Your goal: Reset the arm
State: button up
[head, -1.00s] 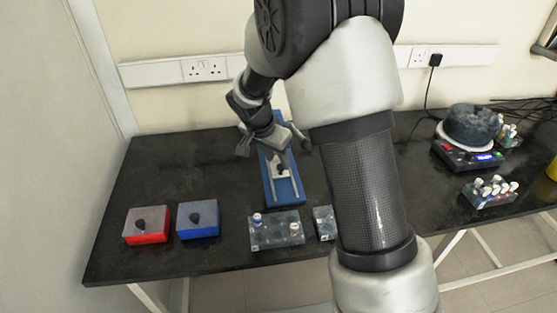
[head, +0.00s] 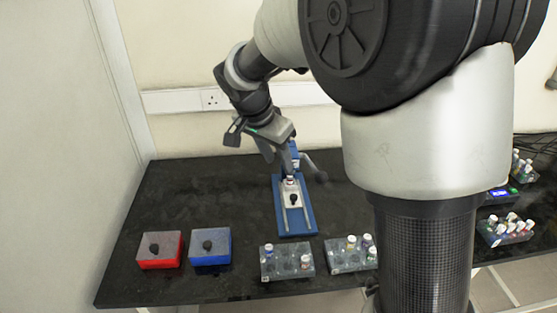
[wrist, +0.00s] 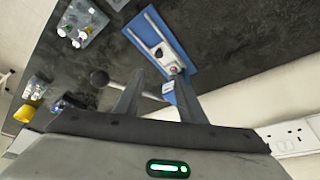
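My gripper (head: 280,156) is at the back of the black bench, just above the far end of a blue stand (head: 278,207). In the wrist view my gripper (wrist: 157,92) has its two fingers well apart, with nothing held between them. The blue stand (wrist: 182,38) shows beyond the fingers, with a pale plate and rails on it. A small red-and-white vial (head: 290,180) appears to stand on the plate, beside a dark knob. My arm is bent and raised, and it hides part of the bench at right.
A red box (head: 160,252) and a blue box (head: 210,248) sit at front left. Two vial racks (head: 287,265) (head: 350,257) stand at the front middle. More racks (head: 506,230) and a device with a lit screen are at right. The wall is close behind.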

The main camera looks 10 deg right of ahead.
jog(key=shift+r, duration=0.1)
jog(key=s+d+r+n+y, duration=0.1)
jog(key=s+d+r+n, duration=0.15)
jog(key=s, duration=0.25)
jog(key=s+d+r+n+y, duration=0.1)
jog(key=s+d+r, duration=0.25)
jog(key=s, duration=0.25)
jog(key=s+d+r+n+t+y, duration=0.1)
jog(key=s+d+n+t, duration=0.15)
jog(key=s+n, duration=0.75)
jog(key=s+r+m+p, duration=0.2)
jog(key=r+p, duration=0.5)
jog(key=s+r+m+p, duration=0.1)
jog(key=r+m+p, duration=0.1)
jog(key=r+p, duration=0.6)
jog(key=shift+s+a+r, duration=0.3)
jog(key=shift+s+a, duration=0.05)
jog(key=shift+a, duration=0.05)
jog(key=shift+m, duration=0.25)
jog(key=shift+c, duration=0.4)
